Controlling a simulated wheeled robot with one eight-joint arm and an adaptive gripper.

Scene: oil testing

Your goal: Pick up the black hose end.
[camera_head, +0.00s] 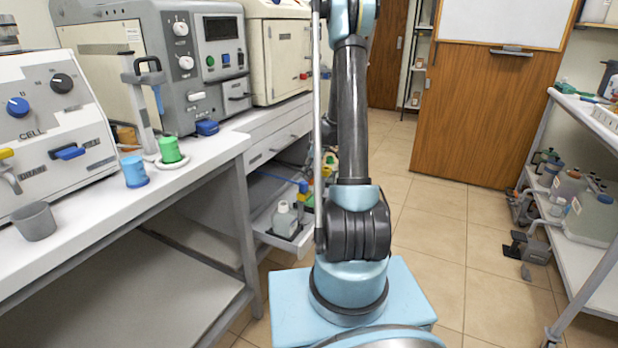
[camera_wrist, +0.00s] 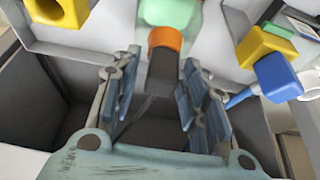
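In the wrist view my gripper (camera_wrist: 158,95) is open, with one blue-grey finger on the left and one on the right. A black piece (camera_wrist: 163,72), which looks like the hose end, shows between and beyond the fingers. It sits directly below an orange collar (camera_wrist: 165,39) in front of a green, partly clear object. Gaps show between the black piece and the fingers, so they do not appear closed on it. Its lower part blends into a dark background. In the head view my arm rises out of the picture, and neither my gripper nor a clear hose end shows.
In the wrist view, a yellow block (camera_wrist: 265,45) with a blue nozzle (camera_wrist: 277,77) is close on the right, another yellow piece (camera_wrist: 58,10) at upper left. Dark compartments (camera_wrist: 70,85) lie around the fingers. The head view shows a workbench (camera_head: 190,187) left and shelves right.

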